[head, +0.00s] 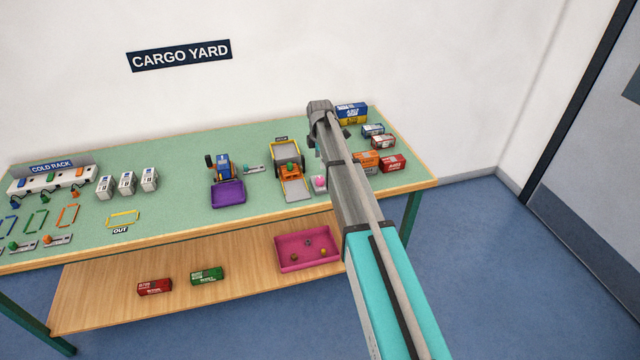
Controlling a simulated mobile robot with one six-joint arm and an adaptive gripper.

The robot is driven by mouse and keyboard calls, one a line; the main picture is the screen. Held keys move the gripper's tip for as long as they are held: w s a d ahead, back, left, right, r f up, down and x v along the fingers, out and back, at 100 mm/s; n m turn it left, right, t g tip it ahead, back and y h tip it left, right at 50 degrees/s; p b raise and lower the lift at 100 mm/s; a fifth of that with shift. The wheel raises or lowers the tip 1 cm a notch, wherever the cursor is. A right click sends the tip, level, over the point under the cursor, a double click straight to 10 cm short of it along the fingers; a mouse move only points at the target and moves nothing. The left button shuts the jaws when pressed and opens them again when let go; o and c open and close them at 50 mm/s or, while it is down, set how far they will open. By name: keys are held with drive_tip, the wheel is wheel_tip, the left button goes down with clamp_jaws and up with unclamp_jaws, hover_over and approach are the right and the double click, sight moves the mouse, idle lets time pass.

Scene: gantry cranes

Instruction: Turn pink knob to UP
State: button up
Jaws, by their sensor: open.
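A pink knob (320,182) sits on a small light plate on the green table, just left of my forearm and right of the orange vehicle. Its pointing direction and any labels are too small to read. My arm reaches over the table from the lower right. My gripper (318,146) is at the arm's far end, above the table and behind the knob in the picture. It is open and apart from the knob. My own arm hides much of it, and its fingertips are hard to make out.
An orange vehicle with a grey ramp (297,188) stands close left of the knob. A blue vehicle with a purple scoop (228,194) is farther left. Several boxes (392,163) stand right of my arm. A pink tray (308,264) lies on the lower shelf. The table's middle left is fairly clear.

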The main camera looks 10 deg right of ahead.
sight(320, 179)
drive_tip(key=shift+f+b, duration=4.2)
drive_tip(key=shift+f, duration=0.25)
clamp_jaws()
